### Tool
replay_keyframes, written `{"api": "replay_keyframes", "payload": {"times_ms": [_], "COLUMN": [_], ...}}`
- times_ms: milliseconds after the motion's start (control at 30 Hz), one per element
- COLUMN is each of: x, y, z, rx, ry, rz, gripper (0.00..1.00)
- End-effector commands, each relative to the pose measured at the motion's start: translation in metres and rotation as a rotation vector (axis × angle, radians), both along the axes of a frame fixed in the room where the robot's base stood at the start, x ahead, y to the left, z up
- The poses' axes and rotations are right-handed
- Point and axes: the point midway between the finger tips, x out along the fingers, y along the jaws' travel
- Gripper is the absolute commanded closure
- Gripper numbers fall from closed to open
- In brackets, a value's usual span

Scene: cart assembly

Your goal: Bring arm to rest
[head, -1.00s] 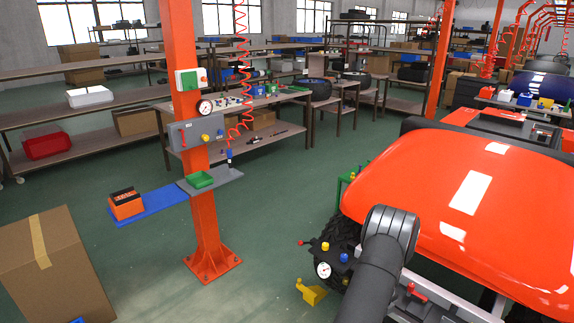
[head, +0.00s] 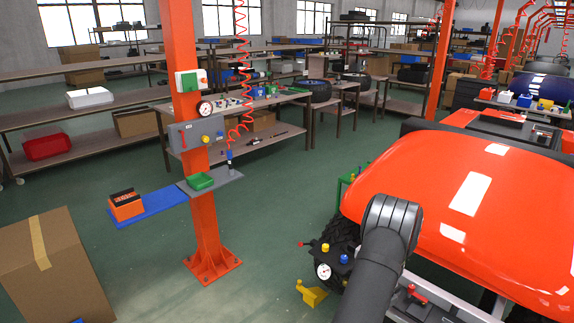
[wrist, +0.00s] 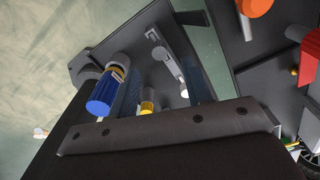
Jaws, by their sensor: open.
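My arm (head: 378,265) rises at the bottom right of the head view, in front of the orange cart body (head: 440,195). The gripper itself is outside the head view. In the wrist view my gripper (wrist: 163,80) shows two dark bluish fingers spread apart beyond a dark plate with screws. It is open, and I see nothing held between the fingers. Beyond them is a dark panel (wrist: 150,40) with a blue knob (wrist: 106,93) and a yellow knob (wrist: 147,96). I cannot tell how far the fingers are from the panel.
A black block with knobs and a gauge (head: 323,271) sits left of my arm. A yellow bracket (head: 311,293) is below it. An orange post (head: 203,225) with a small shelf stands left of centre. A cardboard box (head: 60,265) is at bottom left. Green floor between is clear.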

Motion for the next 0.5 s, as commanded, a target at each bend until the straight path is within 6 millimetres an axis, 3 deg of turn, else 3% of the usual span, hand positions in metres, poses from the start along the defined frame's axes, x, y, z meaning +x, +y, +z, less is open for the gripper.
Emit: {"api": "replay_keyframes", "payload": {"times_ms": [500], "x": [0.0], "y": [0.0], "z": [0.101], "rx": [-0.001], "ry": [-0.002], "rz": [0.0], "gripper": [0.55]}}
